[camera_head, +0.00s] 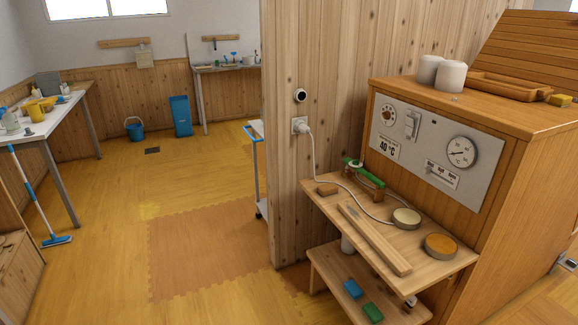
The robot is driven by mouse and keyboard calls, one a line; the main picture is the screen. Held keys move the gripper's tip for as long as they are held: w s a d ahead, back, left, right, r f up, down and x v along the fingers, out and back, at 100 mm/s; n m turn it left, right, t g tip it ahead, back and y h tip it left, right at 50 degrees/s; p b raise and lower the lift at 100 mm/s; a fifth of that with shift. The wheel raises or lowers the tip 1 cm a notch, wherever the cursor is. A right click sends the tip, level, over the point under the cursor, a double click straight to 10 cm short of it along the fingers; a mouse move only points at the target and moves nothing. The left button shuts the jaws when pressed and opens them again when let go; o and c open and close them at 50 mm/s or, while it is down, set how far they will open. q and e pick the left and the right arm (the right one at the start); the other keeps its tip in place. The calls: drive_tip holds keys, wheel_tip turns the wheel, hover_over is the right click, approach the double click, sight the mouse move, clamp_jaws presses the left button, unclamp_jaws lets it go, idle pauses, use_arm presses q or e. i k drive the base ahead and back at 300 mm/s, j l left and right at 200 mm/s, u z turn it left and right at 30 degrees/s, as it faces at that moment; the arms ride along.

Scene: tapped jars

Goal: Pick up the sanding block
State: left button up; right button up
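A small brown block (327,190), which may be the sanding block, lies at the back left of a wooden shelf (440,270) fixed to the front of a wood-panelled cabinet. A blue block (353,288) and a green block (373,312) lie on a lower wooden shelf (335,273). I cannot tell for certain which block is the sanding block. Neither of my grippers is in view.
The upper shelf also holds a green-topped tool (365,174), a long wooden bar (375,239) and two round tins (406,218) (441,246). A white cord runs from a wall socket (299,125). Floor (110,215) left of the partition is open.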

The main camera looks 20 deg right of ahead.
sight(330, 189)
drive_tip(key=i+j+z, duration=0.1)
drive_tip(key=i+z, duration=0.2)
drive_tip(key=i, duration=0.2)
drive_tip(key=i+j+z, duration=0.25)
drive_tip(key=i, duration=0.25)
drive_tip(key=i+j+z, duration=0.3)
drive_tip(key=i, duration=0.15)
drive_tip(key=i+j+z, duration=0.25)
drive_tip(key=i, duration=0.2)
